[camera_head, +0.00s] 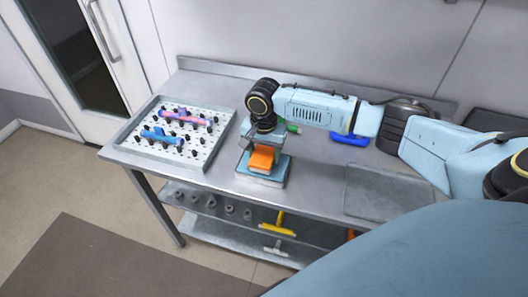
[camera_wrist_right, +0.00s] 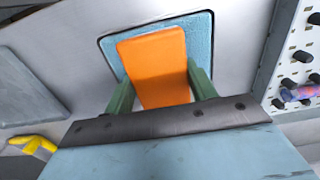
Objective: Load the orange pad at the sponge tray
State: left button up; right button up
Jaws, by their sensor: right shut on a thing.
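The orange pad (camera_head: 262,158) is at the light blue sponge tray (camera_head: 262,179) near the table's front edge. My right gripper (camera_head: 261,148) reaches down over it from the right and is shut on the pad. In the right wrist view, the orange pad (camera_wrist_right: 156,66) sits between the two green fingers of my right gripper (camera_wrist_right: 160,88), with the blue sponge tray (camera_wrist_right: 203,38) behind it. I cannot tell whether the pad touches the tray. My left gripper is not in view.
A pegboard tray (camera_head: 216,150) with pink (camera_head: 187,118) and blue (camera_head: 160,136) pieces stands at the left. A green item (camera_head: 293,128) and a blue item (camera_head: 350,139) lie behind my arm. A flat grey plate (camera_head: 385,193) lies at the right. The shelf below holds a yellow tool (camera_head: 279,226).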

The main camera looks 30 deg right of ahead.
aim_at(264, 153)
jog(key=shift+f, duration=0.55)
dwell(0.4)
jog(key=shift+s+f+p, duration=0.15)
jog(key=shift+p, duration=0.4)
dwell(2.3)
notch_tip(264, 153, up, 5)
jog(key=p, duration=0.6)
jog(key=shift+r+p, duration=1.2)
jog(key=shift+p, duration=0.1)
